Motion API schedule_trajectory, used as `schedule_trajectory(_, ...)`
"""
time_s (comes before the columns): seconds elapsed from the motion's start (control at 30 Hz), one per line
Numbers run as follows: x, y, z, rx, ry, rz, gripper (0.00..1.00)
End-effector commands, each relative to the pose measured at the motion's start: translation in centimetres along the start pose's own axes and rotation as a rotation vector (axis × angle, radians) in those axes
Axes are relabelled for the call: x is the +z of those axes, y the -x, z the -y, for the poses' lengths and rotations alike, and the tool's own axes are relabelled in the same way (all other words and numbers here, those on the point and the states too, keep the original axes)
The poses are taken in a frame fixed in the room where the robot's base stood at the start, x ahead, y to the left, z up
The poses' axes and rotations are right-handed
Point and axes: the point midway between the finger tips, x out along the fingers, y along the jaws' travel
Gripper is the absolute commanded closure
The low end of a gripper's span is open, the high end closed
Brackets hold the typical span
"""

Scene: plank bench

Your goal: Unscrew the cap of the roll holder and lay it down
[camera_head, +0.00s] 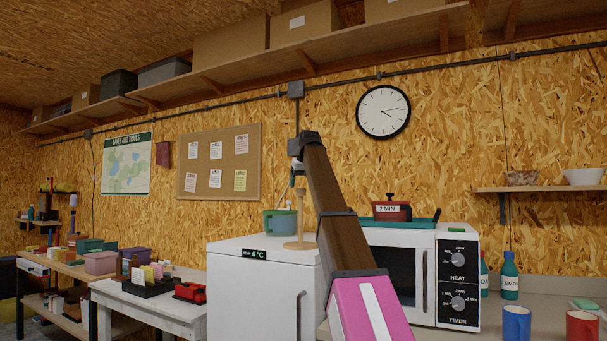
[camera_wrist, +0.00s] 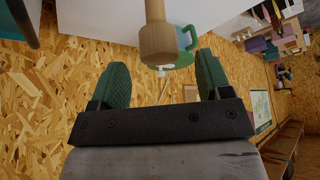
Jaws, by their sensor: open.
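The wooden roll holder (camera_head: 300,225) stands upright on the white fridge, with a round base and a thin post. In the wrist view its cap (camera_wrist: 158,43) shows as a wider light-wood knob at the end of the post (camera_wrist: 154,10). My gripper (camera_head: 298,170) is above the holder's top. In the wrist view my gripper (camera_wrist: 163,72) is open, its two green fingers spread wide. The cap lies just beyond the fingertips, roughly between them, with clear space on both sides. Nothing is held. The cap's seam cannot be made out.
A white microwave (camera_head: 455,245) is to the right, bearing a teal tray (camera_head: 424,222) and a red pot (camera_head: 391,211). The wall is close behind. The fridge's front left top looks clear.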

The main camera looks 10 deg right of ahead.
Motion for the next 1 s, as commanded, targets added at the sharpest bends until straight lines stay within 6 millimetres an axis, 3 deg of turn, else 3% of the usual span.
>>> schedule_trajectory(0.23,0.0,-2.5,0.0,0.000,0.000,0.000,0.29)
schedule_trajectory(0.6,0.0,-3.0,0.0,0.000,0.000,0.000,0.29)
schedule_trajectory(0.63,0.0,-3.0,0.0,0.000,0.000,0.000,0.32)
schedule_trajectory(0.8,0.0,-3.0,0.0,0.000,0.000,0.000,0.82)
schedule_trajectory(1.0,0.0,-3.0,-0.1,-0.025,0.042,0.000,0.86)
